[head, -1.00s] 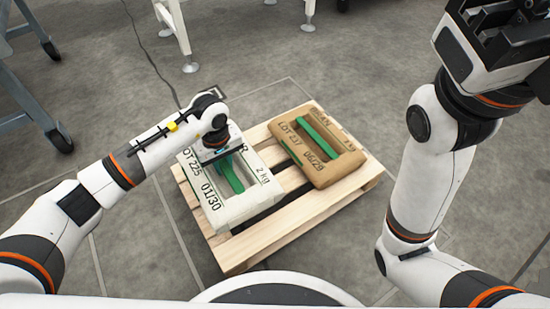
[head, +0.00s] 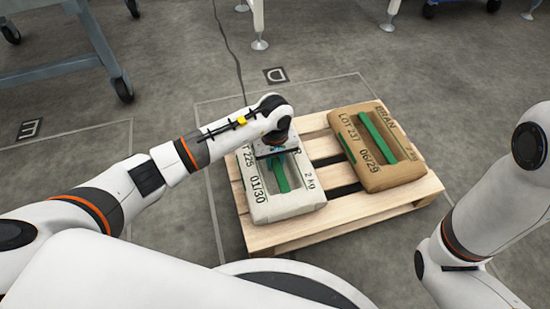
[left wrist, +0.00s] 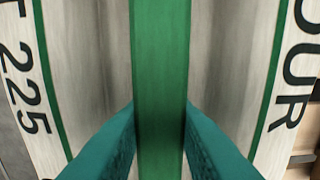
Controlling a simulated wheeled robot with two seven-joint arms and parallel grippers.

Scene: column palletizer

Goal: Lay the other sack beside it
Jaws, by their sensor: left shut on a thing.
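A white flour sack (head: 290,206), printed LOT 225 and 01/30, lies flat on the left part of the wooden pallet (head: 335,224). My left gripper (head: 277,160) is over it, shut on its green handle strap; in the left wrist view the teal fingers (left wrist: 160,130) are on both sides of the strap (left wrist: 160,60). A brown bran sack (head: 385,178), printed LOT 237 and 06/29, lies on the right part of the pallet beside it, with a gap between them. My right gripper is out of view; only its arm shows at the right edge.
Bare pallet slats show between and in front of the sacks. A floor marker D (head: 275,75) is behind the pallet and a marker E (head: 30,128) is at left. White legs (head: 258,25) and a wheeled grey frame (head: 60,70) stand at the back.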

